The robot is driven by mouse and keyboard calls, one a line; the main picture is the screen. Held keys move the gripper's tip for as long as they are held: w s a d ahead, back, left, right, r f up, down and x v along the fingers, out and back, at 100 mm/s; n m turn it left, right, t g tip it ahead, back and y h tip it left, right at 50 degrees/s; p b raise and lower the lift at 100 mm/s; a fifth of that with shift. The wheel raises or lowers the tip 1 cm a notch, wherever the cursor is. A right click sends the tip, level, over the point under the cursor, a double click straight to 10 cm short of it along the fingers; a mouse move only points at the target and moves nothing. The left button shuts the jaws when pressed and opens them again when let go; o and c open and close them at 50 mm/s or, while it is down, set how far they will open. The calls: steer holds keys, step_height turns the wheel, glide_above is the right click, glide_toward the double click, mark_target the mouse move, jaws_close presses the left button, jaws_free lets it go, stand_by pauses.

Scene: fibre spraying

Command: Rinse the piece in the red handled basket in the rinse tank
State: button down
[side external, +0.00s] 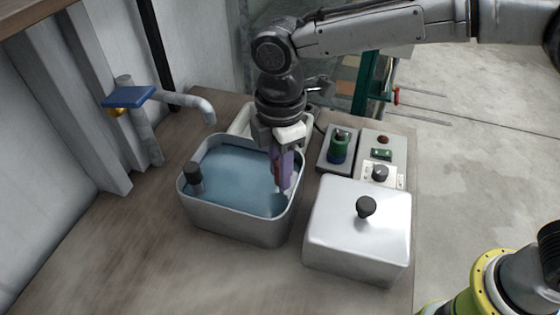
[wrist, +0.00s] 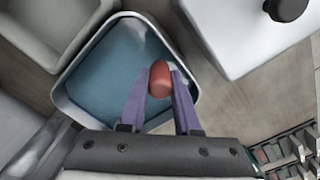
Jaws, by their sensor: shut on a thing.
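The rinse tank (side external: 245,229) is a grey open tub of blue water (side external: 235,172) on the wooden bench; it also shows in the wrist view (wrist: 66,103). My gripper (side external: 281,182) has purple fingers and points down at the tank's right side. In the wrist view, my gripper (wrist: 160,82) is shut on a rounded red handle (wrist: 160,76). A sliver of red also shows between the fingers in the side view. The basket below the handle and the piece in it are hidden by the fingers and the water.
A black knob (side external: 193,174) stands at the tank's left corner. A lidded white box (side external: 350,225) is close on the right. Control boxes (side external: 338,150) sit behind it. A blue-handled tap (side external: 130,97) is at the back left. A pale basin (side external: 238,122) lies behind the tank. The front bench is clear.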

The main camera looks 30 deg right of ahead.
step_height(320, 180, up, 12)
stand_by(3.3)
stand_by(0.5)
